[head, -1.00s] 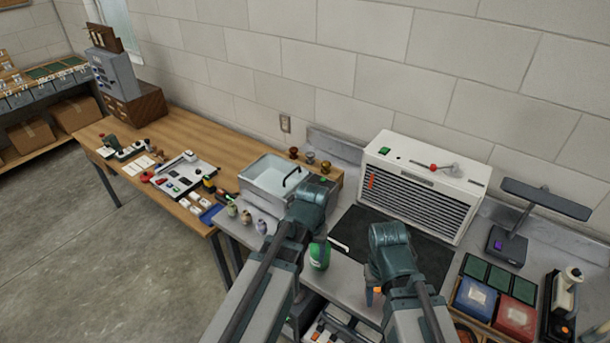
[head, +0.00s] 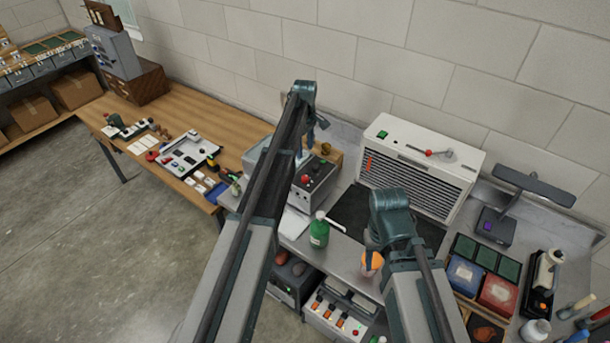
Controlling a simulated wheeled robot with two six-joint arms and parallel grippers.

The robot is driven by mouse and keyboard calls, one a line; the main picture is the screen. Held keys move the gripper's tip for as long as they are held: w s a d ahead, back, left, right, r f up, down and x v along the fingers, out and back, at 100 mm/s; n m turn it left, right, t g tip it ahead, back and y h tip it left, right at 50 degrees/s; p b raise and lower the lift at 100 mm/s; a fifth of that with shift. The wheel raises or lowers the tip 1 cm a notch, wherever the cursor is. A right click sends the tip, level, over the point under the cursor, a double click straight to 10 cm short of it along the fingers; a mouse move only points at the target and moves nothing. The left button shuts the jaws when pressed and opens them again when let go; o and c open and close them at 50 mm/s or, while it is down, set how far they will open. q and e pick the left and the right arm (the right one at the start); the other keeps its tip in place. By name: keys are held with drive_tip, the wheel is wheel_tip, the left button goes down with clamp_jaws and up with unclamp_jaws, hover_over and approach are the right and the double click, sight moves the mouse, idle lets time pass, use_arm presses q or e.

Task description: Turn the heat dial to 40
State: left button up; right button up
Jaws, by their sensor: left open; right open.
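A white louvred unit (head: 418,170) stands against the wall on the grey bench, with a green switch, a red knob (head: 428,153) and a grey lever on its top. A grey box (head: 311,188) with dark knobs and a red button stands left of it, partly behind my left arm. I cannot tell which knob is the heat dial, and no numbers are readable. My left gripper (head: 318,124) is raised above and behind the grey box, open, its fingers small and partly hidden. My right gripper (head: 373,243) is open, low over the bench front, apart from both devices.
A green bottle (head: 319,232) stands by the bench's front edge, and an orange item (head: 372,261) is beside my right gripper. A dark mat (head: 352,212) lies before the white unit. A wooden table (head: 215,125) is left.

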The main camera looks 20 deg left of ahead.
sight(305, 177)
use_arm(q)
wheel_tip(305, 177, down, 14)
drive_tip(key=b, duration=1.3)
drive_tip(key=shift+r+b, duration=0.1)
drive_tip(key=shift+b, duration=0.2)
clamp_jaws()
